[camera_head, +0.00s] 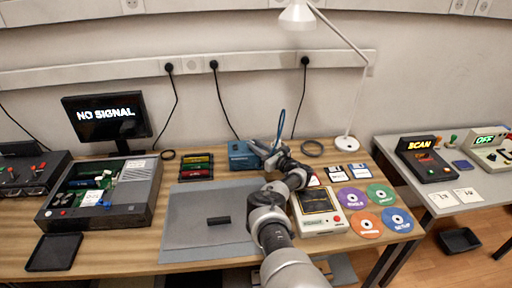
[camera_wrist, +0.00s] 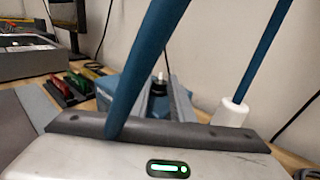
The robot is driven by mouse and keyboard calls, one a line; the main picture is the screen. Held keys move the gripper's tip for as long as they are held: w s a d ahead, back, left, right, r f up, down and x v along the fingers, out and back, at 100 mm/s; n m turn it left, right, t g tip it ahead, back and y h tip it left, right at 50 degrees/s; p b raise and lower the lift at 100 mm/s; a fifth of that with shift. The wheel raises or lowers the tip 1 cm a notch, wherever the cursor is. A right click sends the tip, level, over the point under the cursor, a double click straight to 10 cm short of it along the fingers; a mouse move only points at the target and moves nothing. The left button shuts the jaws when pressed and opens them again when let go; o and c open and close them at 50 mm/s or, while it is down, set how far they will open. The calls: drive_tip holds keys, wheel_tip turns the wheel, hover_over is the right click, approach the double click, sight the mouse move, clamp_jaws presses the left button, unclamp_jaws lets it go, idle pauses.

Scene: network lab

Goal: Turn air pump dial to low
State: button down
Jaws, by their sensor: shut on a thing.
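The air pump (camera_head: 242,155) is a small blue box at the back middle of the wooden table. It also shows in the wrist view (camera_wrist: 120,88), partly behind my gripper. My gripper (camera_wrist: 161,78) reaches to the pump, with its two grey fingers close on either side of a small dark and pale knob, which looks like the dial. The gripper is shut on it. The dial's setting marks cannot be read. In the head view my gripper (camera_head: 272,150) is at the pump's right side, and my arm hides part of that area.
A blue hose (camera_wrist: 150,55) crosses close in front of the wrist camera; another (camera_wrist: 265,50) rises from a white fitting at right. A white-framed device (camera_head: 318,210) and colored discs (camera_head: 351,198) lie right of my arm. A grey mat (camera_head: 190,225) lies left.

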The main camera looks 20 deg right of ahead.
drive_tip(key=shift+w+a+r, duration=0.1)
drive_tip(key=shift+r, duration=0.05)
drive_tip(key=c, duration=1.6)
unclamp_jaws()
drive_tip(key=shift+o, duration=0.2)
drive_tip(key=p+v, duration=0.1)
drive_tip(key=v, duration=1.6)
drive_tip(key=shift+s, duration=0.2)
